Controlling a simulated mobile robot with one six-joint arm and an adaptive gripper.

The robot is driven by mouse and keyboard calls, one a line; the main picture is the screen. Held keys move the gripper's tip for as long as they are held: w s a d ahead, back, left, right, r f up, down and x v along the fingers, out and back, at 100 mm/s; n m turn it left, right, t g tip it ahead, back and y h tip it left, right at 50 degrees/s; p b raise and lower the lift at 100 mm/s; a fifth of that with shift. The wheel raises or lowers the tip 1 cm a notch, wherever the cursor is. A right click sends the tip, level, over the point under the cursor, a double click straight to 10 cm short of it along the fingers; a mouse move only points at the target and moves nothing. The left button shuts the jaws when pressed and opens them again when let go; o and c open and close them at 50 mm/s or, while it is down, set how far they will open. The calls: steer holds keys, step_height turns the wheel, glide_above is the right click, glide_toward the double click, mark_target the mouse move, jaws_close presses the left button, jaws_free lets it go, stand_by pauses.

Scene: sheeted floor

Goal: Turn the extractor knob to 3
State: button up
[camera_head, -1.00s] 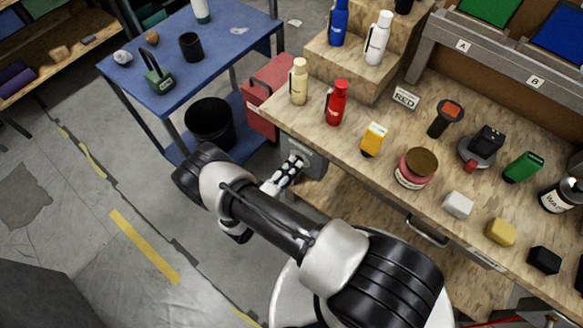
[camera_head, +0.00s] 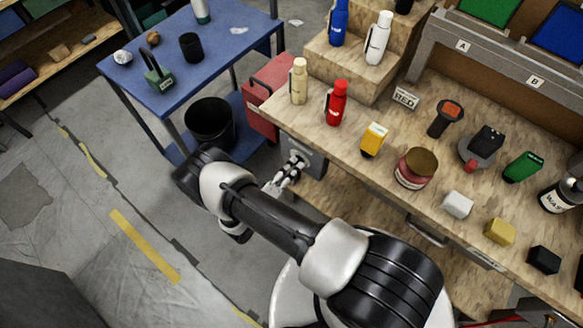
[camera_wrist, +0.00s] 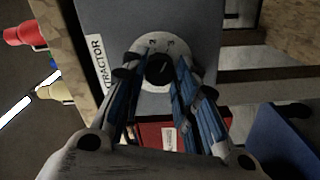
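The extractor knob (camera_wrist: 159,70) is a dark round knob with a short pale mark, on a light dial plate (camera_wrist: 160,44) with small numerals that I cannot read surely. It sits on a grey box (camera_wrist: 205,25) with a white label (camera_wrist: 101,66) reading "…TRACTOR". In the head view this box (camera_head: 313,161) is on the end of the workbench. My gripper (camera_wrist: 155,74) is open, its fingers apart on either side of the knob; I cannot tell whether they touch it. In the head view my gripper (camera_head: 294,167) is at the dial, and the knob is mostly hidden.
A red toolbox (camera_head: 267,97), black bin (camera_head: 209,122) and blue table (camera_head: 215,65) stand behind. Floor at the left is clear.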

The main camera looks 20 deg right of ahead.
steer(key=o, duration=0.4)
steer(key=shift+o, duration=0.2)
steer(key=v, duration=1.2)
steer(key=shift+r, duration=0.1)
